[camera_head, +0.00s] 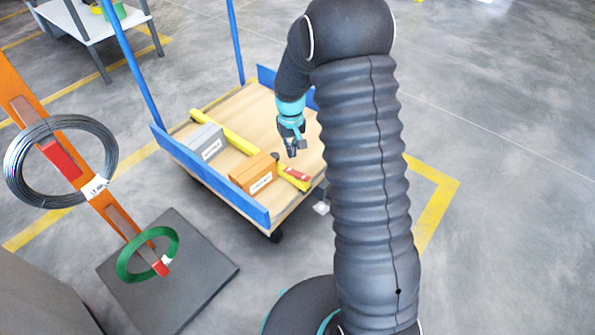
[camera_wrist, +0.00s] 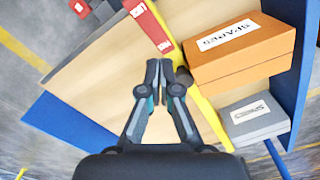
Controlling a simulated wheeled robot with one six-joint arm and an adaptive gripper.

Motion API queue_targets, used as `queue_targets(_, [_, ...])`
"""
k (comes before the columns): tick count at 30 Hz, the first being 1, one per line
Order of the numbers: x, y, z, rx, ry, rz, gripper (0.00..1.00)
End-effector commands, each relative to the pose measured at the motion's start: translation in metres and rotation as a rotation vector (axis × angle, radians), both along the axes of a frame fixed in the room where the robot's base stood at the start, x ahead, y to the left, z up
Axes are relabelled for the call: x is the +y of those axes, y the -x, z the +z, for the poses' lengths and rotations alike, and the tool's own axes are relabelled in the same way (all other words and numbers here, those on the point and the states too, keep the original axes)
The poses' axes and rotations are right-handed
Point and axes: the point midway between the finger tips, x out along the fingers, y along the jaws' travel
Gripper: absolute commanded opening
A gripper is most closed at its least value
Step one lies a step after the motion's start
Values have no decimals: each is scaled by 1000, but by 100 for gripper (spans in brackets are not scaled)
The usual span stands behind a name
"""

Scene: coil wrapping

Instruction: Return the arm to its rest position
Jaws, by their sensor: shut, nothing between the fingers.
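My gripper (camera_head: 291,151) hangs above the wooden deck of the blue-framed cart in the head view, its fingers pointing down. In the wrist view my gripper (camera_wrist: 160,68) has its fingertips together with nothing between them. My dark sleeved arm rises through the middle of the head view and bends over at the top, hiding part of the cart's right side.
The cart (camera_head: 242,208) carries an orange box (camera_head: 250,170), a grey box (camera_head: 204,142) and a yellow bar (camera_head: 228,133) with a red piece. At left, an orange post (camera_head: 108,208) bears a wire coil (camera_head: 22,152) and a green coil (camera_head: 176,240). Right floor is clear.

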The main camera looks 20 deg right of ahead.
Motion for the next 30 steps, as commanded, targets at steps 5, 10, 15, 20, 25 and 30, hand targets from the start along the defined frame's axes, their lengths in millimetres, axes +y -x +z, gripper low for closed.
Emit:
queue_targets(5, [0, 0, -1, 0, 0, 0, 0])
queue_targets(10, [0, 0, -1, 0, 0, 0, 0])
queue_targets(15, [0, 12, -5, 37, 1, -22, 0])
queue_targets(20, [0, 51, -4, 104, 2, -42, 0])
queue_targets(25, [0, 80, 27, 104, 3, -57, 0])
queue_targets(30, [0, 113, 69, 76, 3, -72, 0])
